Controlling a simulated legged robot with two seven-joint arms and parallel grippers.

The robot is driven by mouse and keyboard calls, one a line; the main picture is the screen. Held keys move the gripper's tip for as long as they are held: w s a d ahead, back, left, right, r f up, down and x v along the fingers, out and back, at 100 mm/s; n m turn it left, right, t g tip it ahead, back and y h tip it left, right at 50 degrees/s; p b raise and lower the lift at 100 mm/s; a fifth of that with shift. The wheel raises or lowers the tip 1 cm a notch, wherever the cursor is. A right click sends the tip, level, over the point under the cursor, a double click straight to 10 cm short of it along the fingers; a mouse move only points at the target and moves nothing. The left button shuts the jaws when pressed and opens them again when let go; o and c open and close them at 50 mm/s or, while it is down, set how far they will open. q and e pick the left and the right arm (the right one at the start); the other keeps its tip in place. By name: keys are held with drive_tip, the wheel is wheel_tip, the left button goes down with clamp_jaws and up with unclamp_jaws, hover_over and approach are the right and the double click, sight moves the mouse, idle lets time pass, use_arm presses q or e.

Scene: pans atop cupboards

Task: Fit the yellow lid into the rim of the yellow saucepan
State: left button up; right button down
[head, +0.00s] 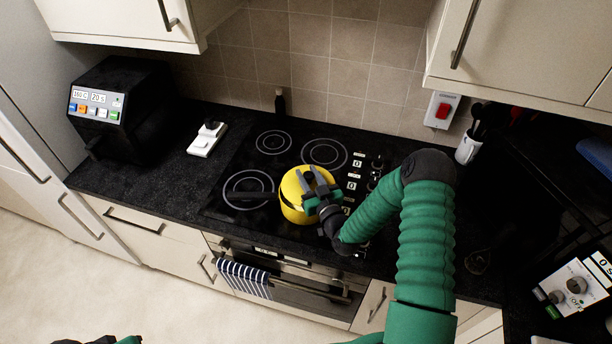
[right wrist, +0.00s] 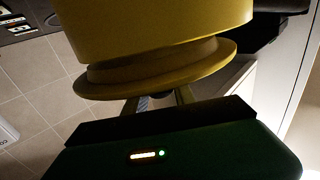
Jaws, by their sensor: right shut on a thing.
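My right gripper (head: 318,190) is over the pan, shut on the yellow lid (right wrist: 155,84), whose knob is mostly hidden between the fingers. The lid's flange lies close to the pan, with a narrower yellow band between them; I cannot tell whether it is seated. Only a dark and green bit of my left gripper (head: 100,340) shows at the bottom edge.
A black appliance (head: 122,110) and a white switch-like object (head: 207,139) are left of the hob (head: 230,170). A white utensil pot (head: 467,149) stands at the back right. Wall cupboards (head: 520,45) overhang the worktop. A striped towel (head: 244,279) hangs on the oven handle.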

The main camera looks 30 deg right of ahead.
use_arm(q)
drive_tip(key=shift+a+f, duration=0.1)
drive_tip(key=shift+a, duration=0.4)
use_arm(e)
drive_tip(key=shift+a+r, duration=0.2)
drive_tip(key=shift+a, duration=0.35)
use_arm(q)
drive_tip(key=shift+d, duration=0.35)
use_arm(e)
drive_tip(key=shift+d+f, duration=0.1)
drive_tip(key=shift+d, duration=0.1)
use_arm(q)
drive_tip(key=shift+f, duration=0.15)
use_arm(e)
drive_tip(key=shift+f, duration=0.1)
drive_tip(key=shift+a+f+b, duration=0.25)
drive_tip(key=shift+f+b, duration=0.05)
drive_tip(key=shift+b, duration=0.2)
use_arm(q)
drive_tip(key=shift+a+f, duration=0.25)
drive_tip(key=shift+f, duration=0.2)
use_arm(e)
drive_tip(key=shift+f, duration=0.1)
use_arm(q)
drive_tip(key=shift+d+f+b, duration=0.1)
drive_tip(key=shift+f+b, duration=0.25)
drive_tip(key=shift+b, duration=0.1)
use_arm(e)
drive_tip(key=shift+d+f, duration=0.1)
drive_tip(key=shift+f, duration=0.35)
